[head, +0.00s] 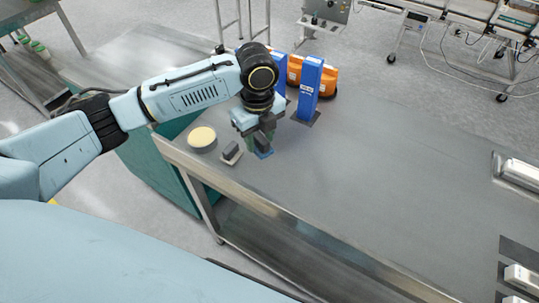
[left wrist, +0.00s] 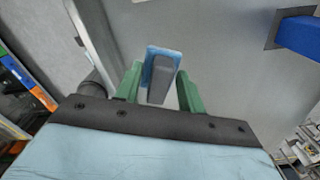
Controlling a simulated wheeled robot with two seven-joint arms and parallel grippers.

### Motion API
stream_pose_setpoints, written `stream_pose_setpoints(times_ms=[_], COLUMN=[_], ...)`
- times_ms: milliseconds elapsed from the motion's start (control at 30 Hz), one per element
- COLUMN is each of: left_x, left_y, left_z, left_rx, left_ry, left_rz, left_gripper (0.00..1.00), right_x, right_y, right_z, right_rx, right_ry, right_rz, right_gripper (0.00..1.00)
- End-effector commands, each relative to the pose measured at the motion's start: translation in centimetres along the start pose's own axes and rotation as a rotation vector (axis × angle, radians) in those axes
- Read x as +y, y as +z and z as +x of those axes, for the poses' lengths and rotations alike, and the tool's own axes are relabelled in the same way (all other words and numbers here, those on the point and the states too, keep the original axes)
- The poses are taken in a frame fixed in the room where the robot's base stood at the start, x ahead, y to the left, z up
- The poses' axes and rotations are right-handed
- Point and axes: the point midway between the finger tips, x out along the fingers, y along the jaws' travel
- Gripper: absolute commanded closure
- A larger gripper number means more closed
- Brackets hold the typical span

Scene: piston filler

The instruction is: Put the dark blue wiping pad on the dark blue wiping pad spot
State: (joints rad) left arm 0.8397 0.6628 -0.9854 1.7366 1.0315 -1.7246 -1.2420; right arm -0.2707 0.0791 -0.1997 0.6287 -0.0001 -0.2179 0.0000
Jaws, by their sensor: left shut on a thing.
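My left gripper (head: 262,147) points down over the grey table, its green fingers closed on the dark blue wiping pad (head: 265,154). In the left wrist view the pad (left wrist: 149,66) shows a blue base and a grey handle block between the two green fingers (left wrist: 158,88). In the head view the gripper hides most of the pad, and I cannot tell whether its base touches the table. I cannot make out the dark blue wiping pad spot in either view. My right gripper is not in view.
A pale pad with a dark handle (head: 231,153) sits just left of the pad. A yellow-topped round container (head: 202,138) stands near the edge. Blue upright boxes (head: 309,88) and orange bins (head: 325,79) stand behind. The table's middle (head: 400,160) is clear; a metal tray (head: 517,172) lies right.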

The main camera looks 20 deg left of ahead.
Motion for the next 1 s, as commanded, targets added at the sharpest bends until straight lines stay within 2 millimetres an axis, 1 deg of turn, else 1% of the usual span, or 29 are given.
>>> stream_pose_setpoints(times_ms=[133,233,300,400,533,700,733,1000], left_x=[0.1,0.1,0.1,0.1,0.1,0.1,0.1,0.1], left_y=[-0.1,-0.1,-0.1,0.0,0.0,-0.1,-0.1,0.0], left_z=[2.4,4.3,5.4,6.1,7.2,9.7,9.9,10.0], left_rx=[0.001,0.002,0.001,0.001,0.000,0.001,0.000,-0.001], left_ry=[0.005,0.003,0.004,0.002,0.001,0.004,0.003,0.000], left_rz=[-0.001,0.000,0.000,-0.001,0.000,-0.001,-0.001,0.000], left_gripper=[0.82,0.82,0.82,0.82,0.82,0.82,0.82,0.82], right_x=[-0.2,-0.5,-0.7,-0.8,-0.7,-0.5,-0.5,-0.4], right_y=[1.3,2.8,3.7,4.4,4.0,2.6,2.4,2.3], right_z=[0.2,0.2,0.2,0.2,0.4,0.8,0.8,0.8], right_rx=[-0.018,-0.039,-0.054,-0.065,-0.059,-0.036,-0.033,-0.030], right_ry=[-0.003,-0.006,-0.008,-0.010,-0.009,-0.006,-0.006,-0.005], right_rz=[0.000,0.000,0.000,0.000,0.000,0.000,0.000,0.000], right_gripper=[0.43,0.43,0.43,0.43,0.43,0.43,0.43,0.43])
